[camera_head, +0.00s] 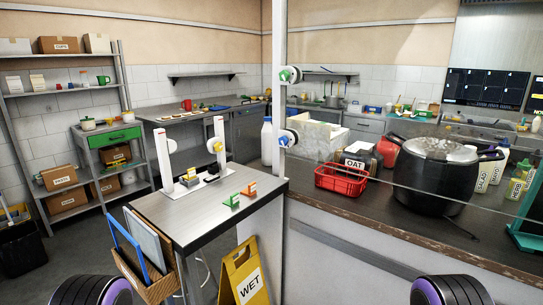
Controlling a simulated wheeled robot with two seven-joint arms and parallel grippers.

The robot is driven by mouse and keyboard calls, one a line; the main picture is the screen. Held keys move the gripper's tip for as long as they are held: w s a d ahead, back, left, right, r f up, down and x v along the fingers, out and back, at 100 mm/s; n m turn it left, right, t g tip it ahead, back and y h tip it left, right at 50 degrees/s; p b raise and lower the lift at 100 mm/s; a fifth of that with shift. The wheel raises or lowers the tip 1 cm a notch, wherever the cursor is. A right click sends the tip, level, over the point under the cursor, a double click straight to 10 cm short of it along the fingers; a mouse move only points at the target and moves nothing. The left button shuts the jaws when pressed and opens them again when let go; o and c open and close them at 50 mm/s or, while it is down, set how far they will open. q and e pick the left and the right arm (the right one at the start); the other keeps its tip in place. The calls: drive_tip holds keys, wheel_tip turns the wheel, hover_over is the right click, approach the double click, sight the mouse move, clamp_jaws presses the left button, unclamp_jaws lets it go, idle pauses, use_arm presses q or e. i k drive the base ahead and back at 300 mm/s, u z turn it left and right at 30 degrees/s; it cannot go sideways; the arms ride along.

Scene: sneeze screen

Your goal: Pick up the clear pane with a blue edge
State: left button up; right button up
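Neither gripper is in view. Only rounded black parts of my arms with purple rings show at the bottom left and bottom right.
Two white posts (163,160) with knobs and small green and orange pieces (232,200) stand on the table. A metal upright (279,100) rises at the counter's end.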

sight(127, 248)
drive_tip(key=u, duration=1.35)
drive_tip(key=i, duration=0.6)
drive_tip(key=z, duration=0.35)
